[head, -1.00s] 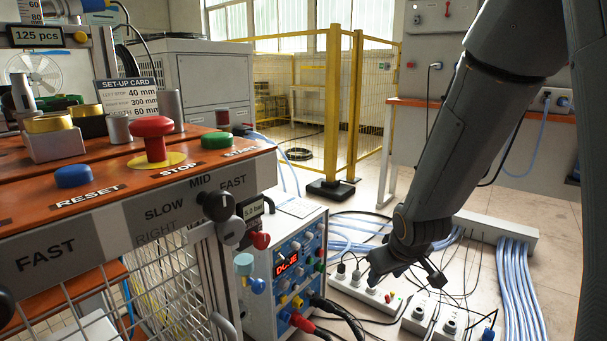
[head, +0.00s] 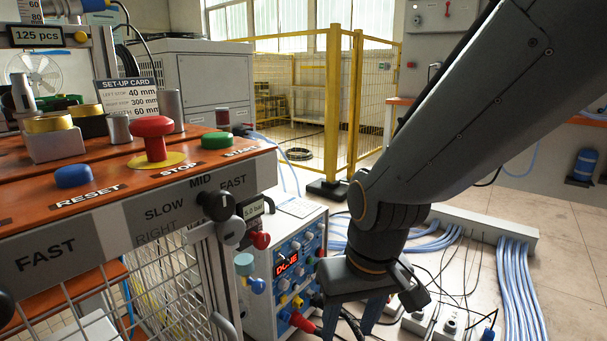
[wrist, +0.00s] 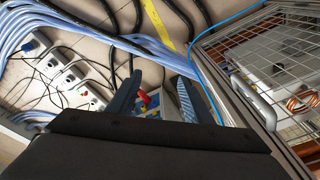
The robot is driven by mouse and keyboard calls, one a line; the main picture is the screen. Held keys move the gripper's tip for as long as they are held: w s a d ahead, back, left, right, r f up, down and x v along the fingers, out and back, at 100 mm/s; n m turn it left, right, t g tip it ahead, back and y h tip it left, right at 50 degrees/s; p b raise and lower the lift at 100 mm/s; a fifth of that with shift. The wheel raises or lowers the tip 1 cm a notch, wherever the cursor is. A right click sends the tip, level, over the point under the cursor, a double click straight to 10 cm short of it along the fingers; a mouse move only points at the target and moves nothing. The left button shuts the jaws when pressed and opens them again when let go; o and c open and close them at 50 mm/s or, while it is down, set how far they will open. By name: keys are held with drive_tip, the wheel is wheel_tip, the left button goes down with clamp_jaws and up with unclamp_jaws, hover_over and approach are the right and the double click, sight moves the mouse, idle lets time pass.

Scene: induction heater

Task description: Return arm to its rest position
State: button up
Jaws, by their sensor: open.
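My gripper (head: 352,322) hangs low in the head view, in front of the right edge of the blue-fronted power unit (head: 301,262). Its two fingers point down and run toward the bottom edge of the picture. In the wrist view the two fingers of my gripper (wrist: 156,100) stand apart with nothing held between them. Part of a unit with a red knob (wrist: 145,100) shows beyond the gap. My arm reaches from the upper right down to the gripper and hides part of the cables and power strips behind it.
A machine table with a red stop button (head: 153,135) and a mesh guard stands at left. Power strips (head: 432,318) and blue cables (head: 520,285) lie on the floor at right. A yellow fence (head: 333,100) stands behind. The mesh guard also shows in the wrist view (wrist: 270,50).

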drive_tip(key=s+a+r+n+g, duration=0.2)
drive_tip(key=s+a+r+n, duration=0.15)
drive_tip(key=s+a, duration=0.6)
drive_tip(key=d+r+m+p, duration=0.3)
drive_tip(key=d+r+p, duration=0.7)
drive_tip(key=p, duration=0.7)
drive_tip(key=d+r+m+h+p, duration=0.1)
drive_tip(key=d+r+m+p, duration=0.2)
drive_tip(key=d+r+p, duration=0.8)
wheel_tip(320, 180, up, 5)
drive_tip(key=p, duration=0.5)
drive_tip(key=shift+s+d+p, duration=0.15)
drive_tip(key=shift+p, duration=0.2)
drive_tip(key=shift+m, duration=0.25)
